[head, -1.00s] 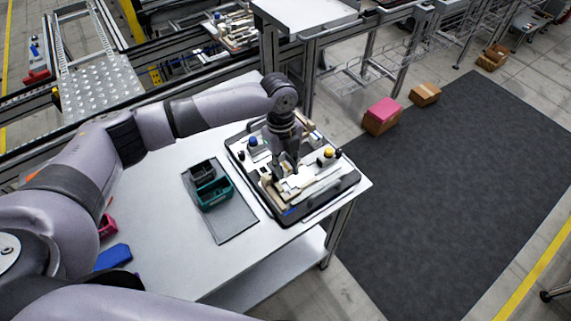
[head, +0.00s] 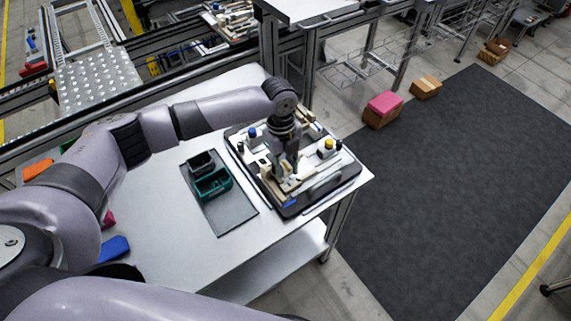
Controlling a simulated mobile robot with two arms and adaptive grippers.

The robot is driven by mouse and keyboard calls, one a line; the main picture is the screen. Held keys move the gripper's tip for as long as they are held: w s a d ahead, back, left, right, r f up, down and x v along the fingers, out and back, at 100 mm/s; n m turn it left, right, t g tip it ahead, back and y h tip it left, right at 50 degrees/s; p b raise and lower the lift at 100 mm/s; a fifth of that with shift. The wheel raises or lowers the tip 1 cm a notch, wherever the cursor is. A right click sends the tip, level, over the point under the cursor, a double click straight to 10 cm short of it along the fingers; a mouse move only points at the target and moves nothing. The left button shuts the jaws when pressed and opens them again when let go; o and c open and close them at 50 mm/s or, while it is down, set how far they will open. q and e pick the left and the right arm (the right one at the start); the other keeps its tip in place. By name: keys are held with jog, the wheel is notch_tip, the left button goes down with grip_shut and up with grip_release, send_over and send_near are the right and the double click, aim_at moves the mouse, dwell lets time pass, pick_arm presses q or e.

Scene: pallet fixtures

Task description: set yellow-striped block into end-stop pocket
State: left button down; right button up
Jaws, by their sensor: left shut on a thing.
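My left gripper (head: 289,173) points down over the front part of the pallet fixture (head: 345,182), a dark-rimmed board with pale blocks and rails. It is shut on a small block, mostly hidden by the fingers and too small to show its stripe. Pale fixture parts lie close around the fingertips. I cannot tell whether the block touches them or sits in the end-stop pocket, which I cannot make out. My right gripper is not in view.
A blue knob (head: 252,132) and a yellow knob (head: 328,144) stand up from the fixture. Left of it, a dark bin and a teal bin (head: 213,184) stand on a grey mat (head: 232,218). The white table (head: 165,245) is clear in front of the mat.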

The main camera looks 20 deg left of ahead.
pick_arm(q)
jog(key=shift+f, duration=0.35)
jog(key=c, duration=1.3)
grip_release()
notch_tip(320, 180, up, 12)
jog(key=a, duration=0.1)
jog(key=shift+w, duration=0.45)
jog(key=shift+f, duration=0.15)
